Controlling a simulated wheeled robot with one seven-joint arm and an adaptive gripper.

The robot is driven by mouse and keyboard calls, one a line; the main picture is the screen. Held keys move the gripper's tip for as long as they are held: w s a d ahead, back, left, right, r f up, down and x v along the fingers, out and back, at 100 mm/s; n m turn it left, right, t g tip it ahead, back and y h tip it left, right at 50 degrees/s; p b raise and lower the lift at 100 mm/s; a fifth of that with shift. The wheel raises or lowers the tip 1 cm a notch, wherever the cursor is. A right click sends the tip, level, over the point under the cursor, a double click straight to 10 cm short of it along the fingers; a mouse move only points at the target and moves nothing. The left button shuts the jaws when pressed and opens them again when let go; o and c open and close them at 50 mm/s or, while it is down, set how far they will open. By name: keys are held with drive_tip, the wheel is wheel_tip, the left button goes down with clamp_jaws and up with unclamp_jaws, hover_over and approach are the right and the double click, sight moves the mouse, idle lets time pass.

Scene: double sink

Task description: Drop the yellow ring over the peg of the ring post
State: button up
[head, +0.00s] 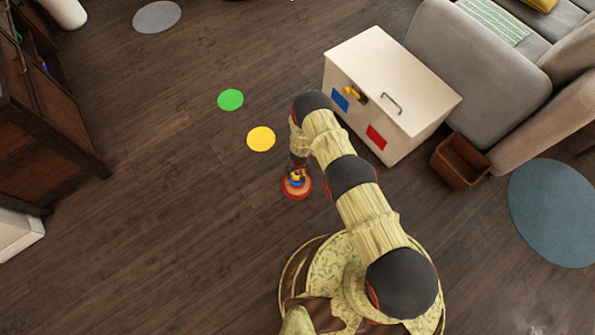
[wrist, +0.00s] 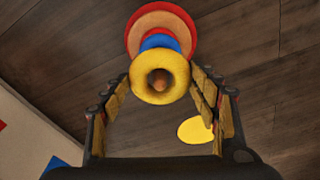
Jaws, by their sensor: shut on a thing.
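The yellow ring (wrist: 144,78) is held between the fingers of my gripper (wrist: 161,76), seen in the wrist view. The tip of the peg (wrist: 160,84) shows inside the ring's hole. The ring post's wide red-orange base (wrist: 160,16) shows beyond it, with a blue ring (wrist: 161,42) between base and yellow ring. In the head view the ring post (head: 297,190) stands on the floor under my arm's end, its upper part partly hidden by my gripper (head: 298,172). I cannot tell how far down the peg the yellow ring sits.
A yellow floor disc (head: 261,139) and a green one (head: 231,100) lie beyond the post. A white cabinet (head: 400,90) and a brown bin (head: 459,161) stand to the right. A dark wooden cabinet (head: 45,120) is at left. Open floor lies left of the post.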

idle(0.3)
drive_tip(key=o, duration=1.2)
drive_tip(key=shift+r, duration=0.1)
drive_tip(key=shift+r, duration=0.65)
drive_tip(key=shift+s+d+r, duration=0.1)
drive_tip(key=shift+s+r, duration=0.15)
drive_tip(key=shift+r, duration=1.5)
drive_tip(key=shift+s+r, duration=0.2)
drive_tip(key=shift+r, duration=1.5)
drive_tip(key=shift+s+d+r, duration=0.1)
drive_tip(key=shift+s+r, duration=0.15)
drive_tip(key=shift+r, duration=1.5)
